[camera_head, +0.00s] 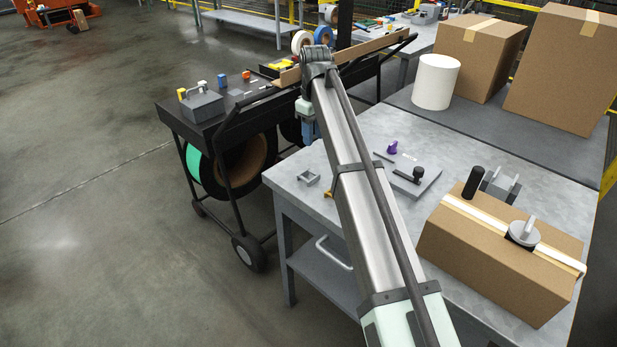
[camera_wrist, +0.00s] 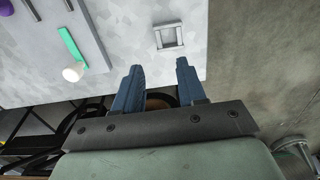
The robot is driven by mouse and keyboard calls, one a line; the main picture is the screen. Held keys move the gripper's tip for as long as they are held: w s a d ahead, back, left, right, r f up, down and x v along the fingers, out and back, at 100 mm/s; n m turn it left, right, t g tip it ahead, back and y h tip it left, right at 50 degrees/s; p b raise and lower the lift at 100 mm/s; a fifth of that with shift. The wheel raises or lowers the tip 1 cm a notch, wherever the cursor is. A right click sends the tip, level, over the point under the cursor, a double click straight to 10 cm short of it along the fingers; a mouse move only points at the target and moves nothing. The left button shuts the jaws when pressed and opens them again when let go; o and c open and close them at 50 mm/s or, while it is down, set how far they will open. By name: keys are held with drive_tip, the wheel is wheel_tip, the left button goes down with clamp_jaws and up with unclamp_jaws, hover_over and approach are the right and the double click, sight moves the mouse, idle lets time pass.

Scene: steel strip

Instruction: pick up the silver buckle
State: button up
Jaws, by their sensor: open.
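The silver buckle (camera_head: 308,178) is a small open square metal frame. It lies flat on the grey metal table (camera_head: 345,208), near the table's left corner. In the wrist view the buckle (camera_wrist: 168,37) is near the edge of the tabletop, just beyond the fingertips. My gripper (camera_wrist: 158,66) has two blue fingers standing apart with nothing between them. In the head view my gripper (camera_head: 309,131) is beyond the buckle, near the table's far left edge, with part of it hidden by my arm. It is apart from the buckle.
On the table are a flat grey tool with a black knob (camera_head: 416,176), a purple-topped item (camera_head: 392,147) and a taped cardboard box (camera_head: 490,262). A black cart (camera_head: 215,140) with reels stands beyond the table's left edge. The tabletop around the buckle is clear.

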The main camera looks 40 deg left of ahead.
hover_over(313, 172)
drive_tip(key=f, duration=0.7)
drive_tip(key=shift+s+d+f, duration=0.1)
drive_tip(key=shift+d+f, duration=0.15)
drive_tip(key=shift+a+f, duration=0.15)
drive_tip(key=shift+f, duration=1.25)
drive_tip(key=shift+a+f, duration=0.15)
drive_tip(key=shift+f, duration=1.2)
clamp_jaws()
